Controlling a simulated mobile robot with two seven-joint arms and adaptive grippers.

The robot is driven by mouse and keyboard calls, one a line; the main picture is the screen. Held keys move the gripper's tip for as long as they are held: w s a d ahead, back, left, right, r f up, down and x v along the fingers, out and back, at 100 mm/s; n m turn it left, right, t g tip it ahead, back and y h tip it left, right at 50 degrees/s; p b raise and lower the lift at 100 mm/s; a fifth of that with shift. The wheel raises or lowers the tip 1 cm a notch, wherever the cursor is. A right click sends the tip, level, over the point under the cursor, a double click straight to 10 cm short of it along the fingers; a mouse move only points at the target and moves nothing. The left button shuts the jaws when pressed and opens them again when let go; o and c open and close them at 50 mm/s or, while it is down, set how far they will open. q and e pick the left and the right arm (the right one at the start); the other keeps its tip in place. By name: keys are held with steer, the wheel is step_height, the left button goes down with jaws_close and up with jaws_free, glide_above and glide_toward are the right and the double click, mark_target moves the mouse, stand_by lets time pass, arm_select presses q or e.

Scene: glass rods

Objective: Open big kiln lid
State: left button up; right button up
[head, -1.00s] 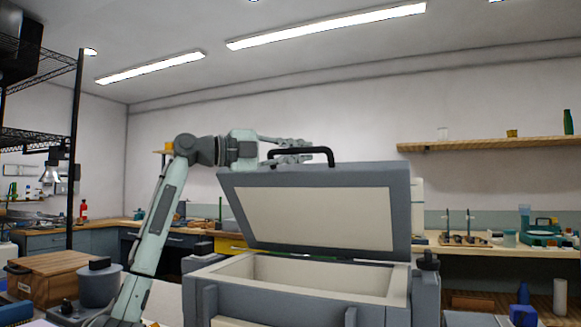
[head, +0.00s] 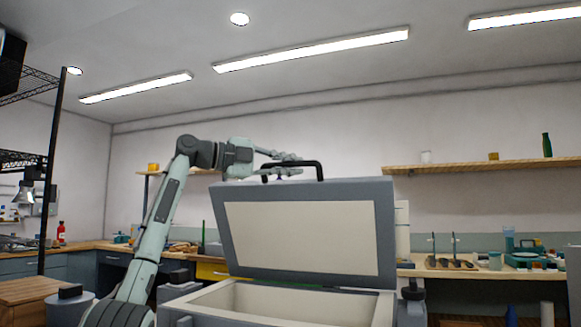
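The big kiln's lid (head: 300,237) is grey with a cream inner panel. It stands raised and tilted steeply back, with its inner face toward me. Its black handle (head: 318,165) is on the lid's top edge. The kiln body (head: 200,310) is below, and its cream-lined cavity shows open from above. My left gripper (head: 288,166) is at the handle's left end, reaching over the lid's top edge. Its fingers overlap the handle in the picture, and I cannot tell whether they are closed on it. My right gripper is not in view.
A wooden shelf (head: 470,168) with a green bottle hangs on the back wall. A counter (head: 480,272) with lab items runs behind at right. A black wire rack (head: 55,160) stands at left. A wooden box (head: 30,291) and a grey pot (head: 70,308) are at lower left.

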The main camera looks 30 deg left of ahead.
arm_select(q)
steer(key=o, duration=0.4)
steer(key=shift+s+r, duration=0.15)
steer(key=shift+o, duration=0.3)
steer(key=shift+a, duration=0.1)
steer(key=v, duration=1.2)
